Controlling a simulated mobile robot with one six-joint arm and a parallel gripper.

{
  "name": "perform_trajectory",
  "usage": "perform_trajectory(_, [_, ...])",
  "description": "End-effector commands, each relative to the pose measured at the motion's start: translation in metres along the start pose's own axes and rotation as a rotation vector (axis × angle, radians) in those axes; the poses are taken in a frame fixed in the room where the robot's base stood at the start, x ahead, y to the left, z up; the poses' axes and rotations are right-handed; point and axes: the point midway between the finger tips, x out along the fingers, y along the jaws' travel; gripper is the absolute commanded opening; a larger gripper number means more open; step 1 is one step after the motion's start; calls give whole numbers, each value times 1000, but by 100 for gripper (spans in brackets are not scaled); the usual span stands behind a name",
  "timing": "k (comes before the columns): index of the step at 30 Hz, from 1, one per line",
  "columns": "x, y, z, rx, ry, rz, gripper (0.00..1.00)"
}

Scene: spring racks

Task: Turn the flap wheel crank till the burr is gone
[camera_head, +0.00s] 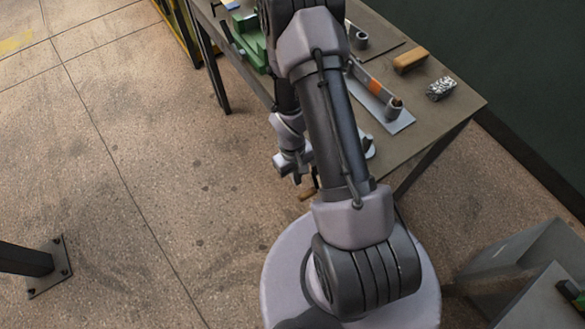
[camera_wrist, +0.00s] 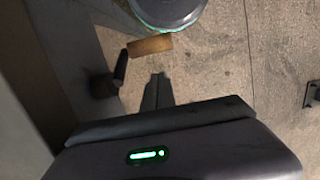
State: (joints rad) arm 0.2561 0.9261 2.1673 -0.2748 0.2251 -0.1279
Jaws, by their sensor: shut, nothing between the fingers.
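My gripper (camera_head: 293,174) hangs beyond the bench's left side in the head view, low beside my arm. In the wrist view its fingers (camera_wrist: 157,92) are together with nothing between them. A dark knob-like handle (camera_wrist: 105,86) stands left of the fingertips, apart from them; it may belong to the crank. A wooden piece (camera_wrist: 150,45) lies beyond the fingertips, and a bit of wood (camera_head: 307,193) shows below the gripper in the head view. I cannot make out the flap wheel or the burr for certain; my arm covers part of the bench.
A dark post (camera_head: 25,262) stands at left.

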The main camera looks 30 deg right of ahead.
Motion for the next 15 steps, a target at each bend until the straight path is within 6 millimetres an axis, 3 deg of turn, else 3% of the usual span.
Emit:
perform_trajectory(6, [6,0,20,-1,1,0,0])
perform_trajectory(15, [4,0,22,-1,0,0,0])
